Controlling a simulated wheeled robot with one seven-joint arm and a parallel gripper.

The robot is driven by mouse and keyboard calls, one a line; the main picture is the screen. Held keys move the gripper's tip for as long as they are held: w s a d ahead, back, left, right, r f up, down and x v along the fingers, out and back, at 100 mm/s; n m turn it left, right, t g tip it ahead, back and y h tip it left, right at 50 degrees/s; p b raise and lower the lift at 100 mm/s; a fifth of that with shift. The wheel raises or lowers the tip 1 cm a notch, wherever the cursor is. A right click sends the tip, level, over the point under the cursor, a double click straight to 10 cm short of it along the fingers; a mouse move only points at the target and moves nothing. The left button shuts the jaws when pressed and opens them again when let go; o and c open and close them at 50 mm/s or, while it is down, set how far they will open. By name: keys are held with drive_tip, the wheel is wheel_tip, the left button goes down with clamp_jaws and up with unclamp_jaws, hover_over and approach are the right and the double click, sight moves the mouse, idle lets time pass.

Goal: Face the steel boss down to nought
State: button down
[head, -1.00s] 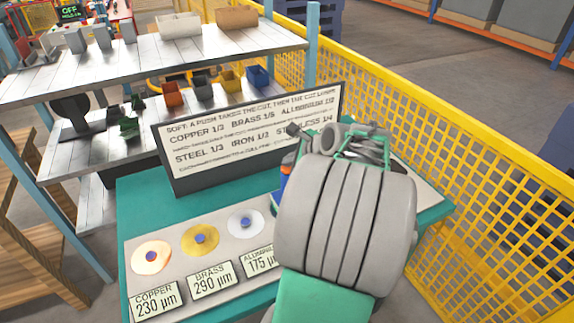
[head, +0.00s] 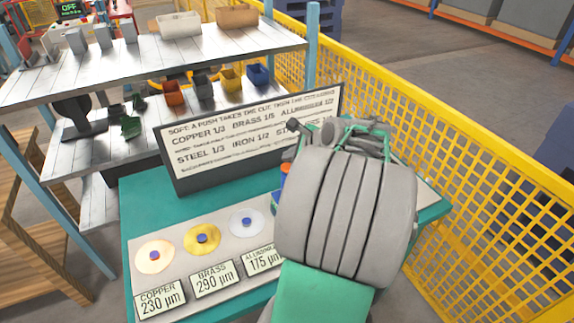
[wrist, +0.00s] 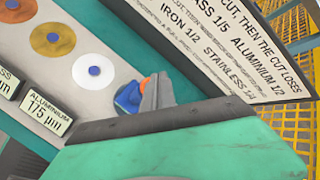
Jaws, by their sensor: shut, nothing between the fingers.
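My gripper's grey fingers (wrist: 158,92) show in the wrist view, shut and empty, close to a blue and orange item (wrist: 128,98). In the head view my arm hides the fingers. No steel boss can be made out; the right part of the bench is hidden behind my arm. A pale panel holds a copper disc (head: 155,257), a brass disc (head: 202,239) and an aluminium disc (head: 248,222), each with a blue centre. Their labels read copper 230 µm (head: 161,300), brass 290 µm (head: 214,280) and aluminium 175 µm (head: 263,260).
A sign (head: 250,135) behind the panel lists steel 1/3 and iron 1/2, among others. The teal bench (head: 140,195) stands beside shelves (head: 150,62) with small bins. A yellow mesh fence (head: 470,155) runs along the right. Bare floor shows beyond the fence.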

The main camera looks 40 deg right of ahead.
wheel_tip(320, 180, up, 5)
drive_tip(key=p, duration=0.4)
drive_tip(key=shift+p, duration=0.3)
drive_tip(key=shift+f, duration=0.1)
idle(0.4)
